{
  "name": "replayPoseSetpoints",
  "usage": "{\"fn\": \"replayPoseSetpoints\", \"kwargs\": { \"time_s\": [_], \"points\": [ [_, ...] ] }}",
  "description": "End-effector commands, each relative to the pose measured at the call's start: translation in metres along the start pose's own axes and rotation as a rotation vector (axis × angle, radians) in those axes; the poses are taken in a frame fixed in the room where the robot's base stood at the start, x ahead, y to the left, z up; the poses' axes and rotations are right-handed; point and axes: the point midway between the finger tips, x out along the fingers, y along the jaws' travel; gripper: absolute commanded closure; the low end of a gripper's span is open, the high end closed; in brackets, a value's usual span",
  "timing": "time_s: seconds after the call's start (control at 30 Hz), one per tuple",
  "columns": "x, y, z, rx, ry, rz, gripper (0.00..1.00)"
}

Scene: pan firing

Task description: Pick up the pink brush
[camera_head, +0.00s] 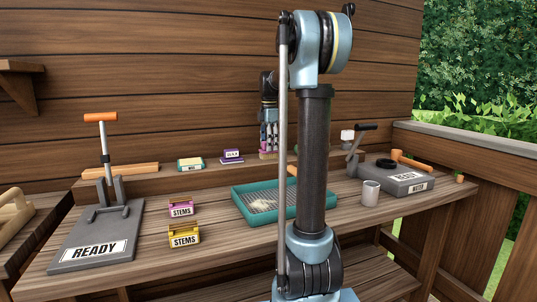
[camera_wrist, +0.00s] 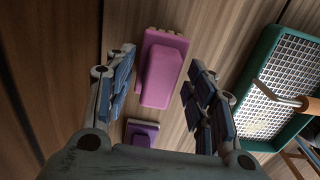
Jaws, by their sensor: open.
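The pink brush (camera_wrist: 158,72) lies in the gap between my fingers in the wrist view, its broad edge towards the top. In the head view the brush (camera_head: 268,155) shows as a small tan and pink shape at the back of the bench, mostly hidden by the fingers. My gripper (camera_wrist: 157,78) is open, with one finger on each side of the brush and visible gaps to it. In the head view my gripper (camera_head: 268,138) points down at the raised back ledge, partly behind my arm.
A purple box (camera_wrist: 142,132) sits close to the brush. The green tray (camera_wrist: 255,75) with a mesh is to the right in the wrist view. Pink (camera_head: 181,208) and yellow (camera_head: 184,235) STEMS boxes stand at the front. The plank wall (camera_head: 200,70) rises close behind.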

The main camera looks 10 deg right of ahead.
Motion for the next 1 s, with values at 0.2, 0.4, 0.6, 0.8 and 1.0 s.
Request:
{"fn": "replayPoseSetpoints", "kwargs": {
  "time_s": [0.2, 0.4, 0.6, 0.8, 1.0],
  "points": [
    [0.0, 0.0, 0.0, 0.001, 0.0, 0.0, 0.84],
    [-0.001, 0.0, 0.0, 0.001, 0.0, 0.0, 1.0],
    [-0.002, 0.0, 0.0, 0.001, 0.0, 0.0, 1.0],
    [-0.021, -0.001, 0.0, 0.001, 0.0, 0.0, 1.0],
    [-0.057, -0.001, 0.0, 0.001, 0.0, 0.0, 1.0]
  ]
}}
